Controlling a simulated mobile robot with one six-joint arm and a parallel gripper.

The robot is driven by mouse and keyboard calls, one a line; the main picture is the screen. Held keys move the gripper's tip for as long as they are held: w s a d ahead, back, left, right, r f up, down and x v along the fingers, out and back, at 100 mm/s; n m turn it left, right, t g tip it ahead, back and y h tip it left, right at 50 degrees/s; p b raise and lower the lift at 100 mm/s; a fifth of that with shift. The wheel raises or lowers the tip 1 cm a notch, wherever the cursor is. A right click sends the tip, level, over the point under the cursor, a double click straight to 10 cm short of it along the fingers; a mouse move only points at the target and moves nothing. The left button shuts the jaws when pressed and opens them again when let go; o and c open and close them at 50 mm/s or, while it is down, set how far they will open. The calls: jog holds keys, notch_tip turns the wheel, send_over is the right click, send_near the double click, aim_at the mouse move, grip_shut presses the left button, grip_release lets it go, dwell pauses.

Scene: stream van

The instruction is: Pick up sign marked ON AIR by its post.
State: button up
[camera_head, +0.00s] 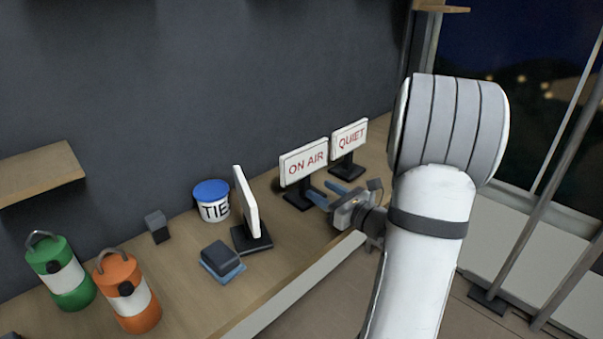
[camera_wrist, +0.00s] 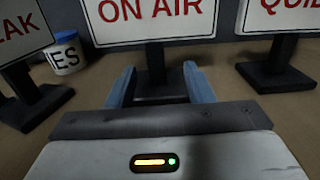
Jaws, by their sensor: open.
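The sign marked ON AIR (camera_head: 304,163) stands upright on the wooden counter, a white panel with red letters on a dark post and base. In the wrist view its panel (camera_wrist: 150,14) fills the top middle, and its dark post (camera_wrist: 156,62) drops to the base (camera_wrist: 160,90). My gripper (camera_head: 326,194) is low over the counter in front of this sign. Its two blue fingers (camera_wrist: 160,84) are apart, one on each side of the post as seen from the wrist. The post appears between or just beyond the fingertips; exact depth is hard to tell.
The QUIET sign (camera_head: 348,138) stands close on the right. Another sign (camera_head: 247,203), marked "...EAK" in the wrist view (camera_wrist: 22,28), stands left. A wall runs behind.

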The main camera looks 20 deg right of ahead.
aim_at(308, 183)
jog(key=x, duration=0.3)
jog(key=p+x, duration=0.1)
jog(key=x, duration=0.3)
jog(key=shift+w+a, duration=0.15)
jog(key=shift+a, duration=0.15)
grip_shut()
